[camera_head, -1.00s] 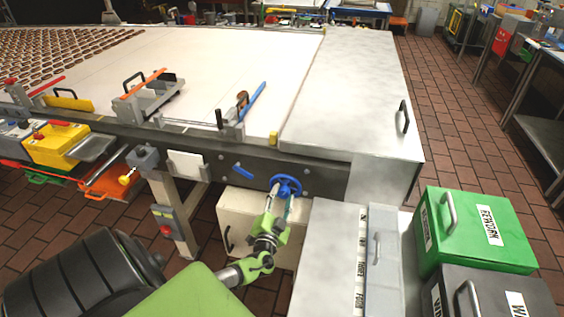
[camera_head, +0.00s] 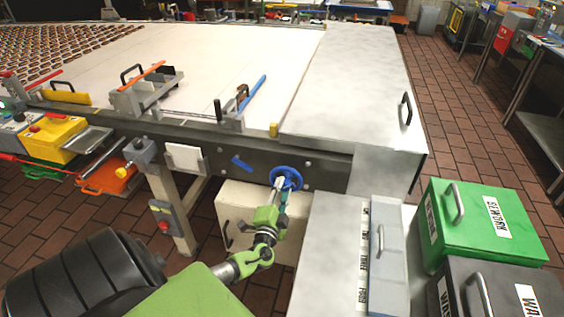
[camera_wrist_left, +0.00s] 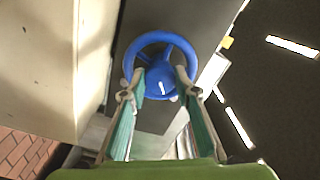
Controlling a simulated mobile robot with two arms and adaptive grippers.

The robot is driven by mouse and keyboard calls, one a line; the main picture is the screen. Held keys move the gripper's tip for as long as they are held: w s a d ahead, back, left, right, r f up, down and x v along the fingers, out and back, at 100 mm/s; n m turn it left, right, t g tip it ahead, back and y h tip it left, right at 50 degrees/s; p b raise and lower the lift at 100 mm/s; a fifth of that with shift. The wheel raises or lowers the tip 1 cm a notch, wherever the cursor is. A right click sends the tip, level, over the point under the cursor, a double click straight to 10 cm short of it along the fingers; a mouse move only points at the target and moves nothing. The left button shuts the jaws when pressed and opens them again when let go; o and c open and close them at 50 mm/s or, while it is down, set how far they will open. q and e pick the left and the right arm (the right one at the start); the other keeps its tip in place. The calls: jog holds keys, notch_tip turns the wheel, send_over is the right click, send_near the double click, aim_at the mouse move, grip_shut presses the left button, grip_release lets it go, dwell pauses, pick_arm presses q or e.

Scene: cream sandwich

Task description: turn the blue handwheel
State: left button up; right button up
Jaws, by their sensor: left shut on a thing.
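The blue handwheel (camera_head: 288,174) sits on the dark side rail of the conveyor table, left of the grey metal cover. In the left wrist view the handwheel (camera_wrist_left: 163,88) shows as a blue ring with spokes and a hub. My left gripper (camera_head: 281,186) reaches up to it from below. In the wrist view the left gripper (camera_wrist_left: 160,80) has one finger on each side of the hub, its tips at the lower half of the rim. It is shut on the handwheel. The exact contact at the tips is hard to make out. My right gripper is out of view.
A blue lever (camera_head: 242,164) is on the rail left of the wheel. A cream box (camera_head: 232,205) stands below. A grey metal cabinet (camera_head: 330,255) stands close to the right of my arm, with a green box (camera_head: 470,215) beyond it.

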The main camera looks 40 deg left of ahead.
pick_arm(q)
jog(key=m+b, duration=0.1)
jog(key=m, duration=0.1)
jog(key=shift+f+m, duration=0.1)
jog(key=shift+m, duration=0.3)
jog(key=m+b, duration=0.1)
jog(key=m, duration=0.1)
jog(key=shift+m, duration=0.4)
jog(key=m, duration=0.2)
jog(key=shift+m, duration=0.3)
jog(key=m, duration=0.3)
jog(key=shift+m, duration=0.3)
jog(key=m, duration=0.2)
jog(key=shift+m, duration=0.4)
jog(key=m, duration=0.3)
jog(key=shift+m+p, duration=0.3)
jog(key=shift+p, duration=0.05)
jog(key=m+p, duration=0.1)
jog(key=m, duration=0.3)
jog(key=shift+m+p, duration=0.5)
jog(key=shift+m, duration=0.8)
